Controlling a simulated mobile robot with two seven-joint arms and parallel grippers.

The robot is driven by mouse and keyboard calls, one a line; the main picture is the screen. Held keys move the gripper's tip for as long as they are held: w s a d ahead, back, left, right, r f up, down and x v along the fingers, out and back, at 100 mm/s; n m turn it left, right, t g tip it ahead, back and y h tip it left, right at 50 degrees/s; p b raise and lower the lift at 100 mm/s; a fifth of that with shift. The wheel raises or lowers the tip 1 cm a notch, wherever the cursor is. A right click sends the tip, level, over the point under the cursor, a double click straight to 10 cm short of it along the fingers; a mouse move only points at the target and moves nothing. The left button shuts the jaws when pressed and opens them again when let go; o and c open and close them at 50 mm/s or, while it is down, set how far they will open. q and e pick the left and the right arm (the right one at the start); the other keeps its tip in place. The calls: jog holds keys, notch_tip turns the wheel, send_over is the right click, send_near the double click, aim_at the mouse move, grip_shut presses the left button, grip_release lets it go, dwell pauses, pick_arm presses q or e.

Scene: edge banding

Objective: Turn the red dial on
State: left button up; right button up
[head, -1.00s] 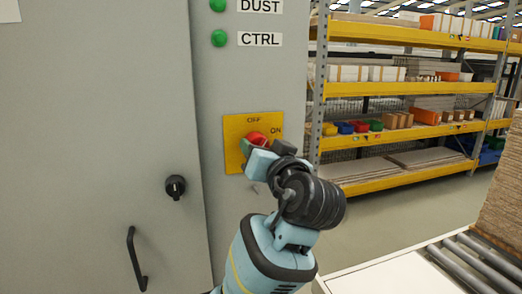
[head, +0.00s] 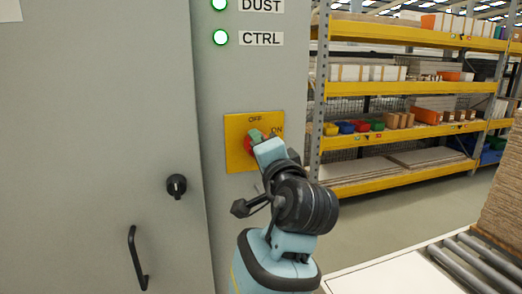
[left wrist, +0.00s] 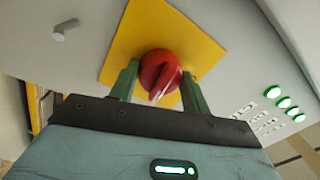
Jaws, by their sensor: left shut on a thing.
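The red dial (left wrist: 160,74) sits on a yellow plate (head: 235,150) marked OFF at the top and ON at the right, on a grey cabinet. In the left wrist view my left gripper (left wrist: 160,90) has its green fingers on both sides of the dial, shut on it. In the head view the left gripper (head: 258,140) partly covers the dial, and only some red shows at its left. The DUST lamp (head: 219,4) and the CTRL lamp (head: 221,37) are lit green. My right gripper is not in view.
A small black knob (head: 176,186) and a black door handle (head: 137,258) are on the cabinet door. Yellow shelving (head: 415,88) with boards and bins stands behind at the right. A roller conveyor (head: 470,265) is at lower right.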

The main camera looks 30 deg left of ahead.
pick_arm(q)
jog(key=shift+m, duration=0.7)
jog(key=o, duration=1)
jog(key=shift+d, duration=0.1)
jog(key=v, duration=0.7)
jog(key=shift+s+d, duration=0.15)
jog(key=shift+s, duration=0.15)
jog(key=shift+f, duration=0.1)
